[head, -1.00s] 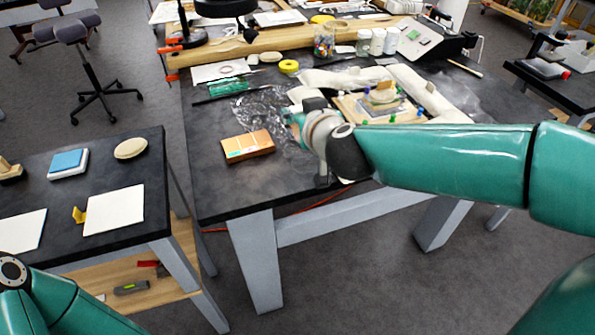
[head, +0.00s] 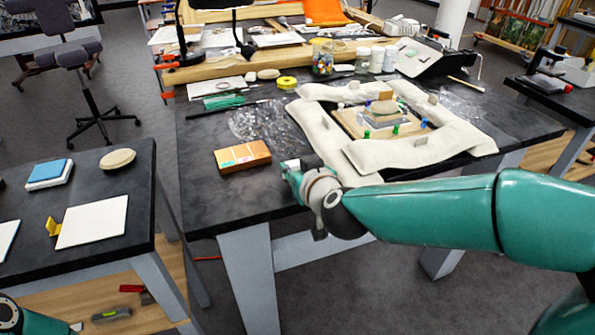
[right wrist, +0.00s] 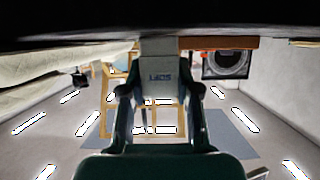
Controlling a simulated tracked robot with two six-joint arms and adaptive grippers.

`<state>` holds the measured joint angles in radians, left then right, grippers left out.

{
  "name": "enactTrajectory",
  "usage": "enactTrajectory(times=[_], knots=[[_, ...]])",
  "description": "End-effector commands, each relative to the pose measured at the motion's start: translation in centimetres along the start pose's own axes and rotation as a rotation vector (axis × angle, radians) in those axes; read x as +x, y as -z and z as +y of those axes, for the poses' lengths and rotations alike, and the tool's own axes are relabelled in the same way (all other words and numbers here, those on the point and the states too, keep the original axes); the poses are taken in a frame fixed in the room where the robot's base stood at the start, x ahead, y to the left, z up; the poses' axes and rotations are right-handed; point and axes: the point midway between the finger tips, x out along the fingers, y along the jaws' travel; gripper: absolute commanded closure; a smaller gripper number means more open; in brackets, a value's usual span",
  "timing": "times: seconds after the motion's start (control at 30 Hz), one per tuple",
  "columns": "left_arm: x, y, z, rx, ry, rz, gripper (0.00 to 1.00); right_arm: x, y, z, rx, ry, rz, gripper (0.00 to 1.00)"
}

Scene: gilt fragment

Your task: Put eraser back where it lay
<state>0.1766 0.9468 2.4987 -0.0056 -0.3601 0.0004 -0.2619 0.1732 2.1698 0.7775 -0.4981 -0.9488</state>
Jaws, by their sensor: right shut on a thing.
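My right gripper (head: 288,167) is over the front part of the dark work table (head: 205,185), just right of the orange-brown box. In the right wrist view its two dark fingers (right wrist: 160,98) are shut on a pale eraser (right wrist: 159,78) with upside-down lettering. The eraser's far end is close to the dark surface at the top of that view; I cannot tell whether they touch. In the head view the eraser is mostly hidden by the gripper. My left gripper is out of view; only part of my left arm shows at bottom left.
The orange-brown box (head: 243,157) lies close left of the gripper. White padded bolsters (head: 405,150) surround a wooden board (head: 352,121) with small items, right of and behind it. Crumpled clear film (head: 255,122) lies behind the box. The front-left tabletop is bare.

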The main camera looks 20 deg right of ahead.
Motion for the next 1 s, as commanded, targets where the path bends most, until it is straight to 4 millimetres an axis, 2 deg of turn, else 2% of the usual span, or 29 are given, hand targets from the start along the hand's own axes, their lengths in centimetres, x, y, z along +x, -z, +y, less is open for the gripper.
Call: enactTrajectory(times=[0.13, 0.17, 0.3, 0.7, 0.87, 1.0], knots=[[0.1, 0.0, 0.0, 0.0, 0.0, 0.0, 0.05, 0.1, -0.2, 0.0, 0.0, 0.0, -0.001, 1.0], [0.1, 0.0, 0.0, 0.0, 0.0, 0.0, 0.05, 0.1, -0.2, 0.0, 0.0, 0.0, -0.001, 0.67], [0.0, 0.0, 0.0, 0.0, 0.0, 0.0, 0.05, 0.1, -0.1, 0.0, 0.0, 0.0, -0.001, 0.44], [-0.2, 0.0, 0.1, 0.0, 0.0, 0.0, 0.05, -0.3, 0.2, 0.0, 0.0, 0.0, 0.0, 0.43], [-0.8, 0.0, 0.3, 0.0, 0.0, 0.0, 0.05, -2.3, 0.3, 0.0, 0.0, 0.0, 0.001, 0.43], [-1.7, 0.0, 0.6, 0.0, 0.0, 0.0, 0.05, -5.1, 0.5, 0.0, 0.0, 0.002, 0.002, 0.43]])
